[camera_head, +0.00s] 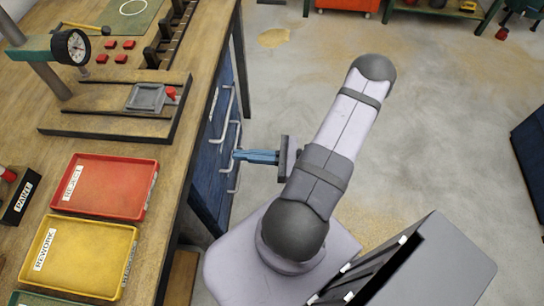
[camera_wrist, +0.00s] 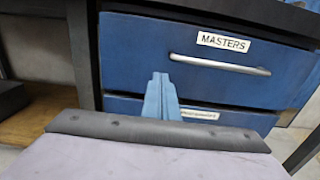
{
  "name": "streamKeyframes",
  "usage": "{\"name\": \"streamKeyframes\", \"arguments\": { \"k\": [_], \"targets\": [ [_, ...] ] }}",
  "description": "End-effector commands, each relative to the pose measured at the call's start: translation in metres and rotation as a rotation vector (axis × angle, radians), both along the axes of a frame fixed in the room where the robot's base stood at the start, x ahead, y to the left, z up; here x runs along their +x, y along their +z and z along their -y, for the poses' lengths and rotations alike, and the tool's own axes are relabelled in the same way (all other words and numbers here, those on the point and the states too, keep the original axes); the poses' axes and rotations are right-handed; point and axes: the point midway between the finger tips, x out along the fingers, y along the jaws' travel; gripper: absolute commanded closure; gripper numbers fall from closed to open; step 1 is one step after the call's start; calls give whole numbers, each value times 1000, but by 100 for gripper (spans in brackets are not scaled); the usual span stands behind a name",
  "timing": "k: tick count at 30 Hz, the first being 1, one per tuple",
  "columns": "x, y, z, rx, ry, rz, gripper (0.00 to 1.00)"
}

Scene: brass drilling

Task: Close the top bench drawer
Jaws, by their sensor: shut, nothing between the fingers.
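The blue top drawer, labelled MASTERS (camera_wrist: 245,87), fills the upper part of the wrist view, with a metal bar handle across its front. In that view its face looks about flush under the bench top; I cannot tell whether a small gap is left. The blue drawer fronts (camera_head: 212,165) show steeply from above in the head view. My gripper (camera_head: 237,155) is shut and empty, its blue fingers pointing at the drawer fronts near the handles. In the wrist view the fingertips (camera_wrist: 160,76) overlap the top drawer's face, left of its handle; contact is unclear.
A second blue drawer (camera_wrist: 245,120) lies below, its label partly hidden by the fingers. On the wooden bench are a red tray (camera_head: 105,187), a yellow tray (camera_head: 80,257) and a dial gauge stand (camera_head: 70,47). The concrete floor right of the bench is mostly open.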

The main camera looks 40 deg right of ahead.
Motion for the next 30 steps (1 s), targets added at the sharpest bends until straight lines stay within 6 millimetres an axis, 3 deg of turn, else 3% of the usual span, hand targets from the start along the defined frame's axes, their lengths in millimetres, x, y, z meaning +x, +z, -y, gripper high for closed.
{"name": "streamKeyframes", "arguments": {
  "k": [6, 12, 26, 30],
  "targets": [
    [-28, -2, 30, -2, -5, 1, 100],
    [-46, -1, 46, -1, -2, 0, 100],
    [-54, -1, 53, 0, 1, -4, 100],
    [-55, -17, 52, -42, 9, -50, 100]
  ]
}}
